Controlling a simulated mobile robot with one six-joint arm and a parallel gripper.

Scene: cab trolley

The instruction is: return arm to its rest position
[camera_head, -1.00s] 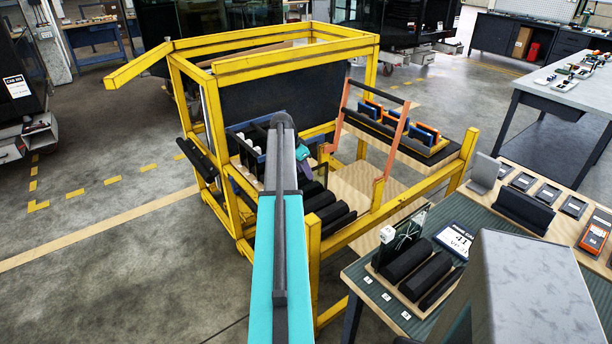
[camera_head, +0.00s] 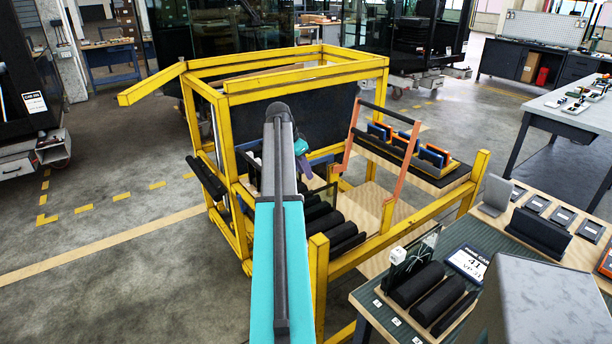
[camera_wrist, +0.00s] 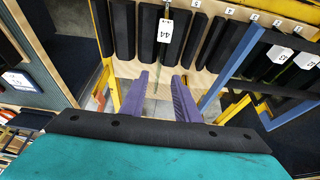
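My arm (camera_head: 280,225), a teal and dark grey link, reaches forward over the yellow-framed cab trolley (camera_head: 305,84). My gripper (camera_wrist: 159,75) shows in the wrist view as two purple fingers with a clear gap between them. It is open and seems empty. In the head view only a small purple part of my gripper (camera_head: 302,157) shows beside the end of the link; the rest is hidden behind the arm. A row of black padded slots (camera_wrist: 122,28) with a white tag marked 44 (camera_wrist: 166,30) lies beyond the fingertips.
Yellow posts (camera_head: 318,290) and an orange handle frame (camera_head: 398,165) stand close around the arm. A bench (camera_head: 365,297) with black pads, a glass piece and a tag is at the right. The floor at the left is clear.

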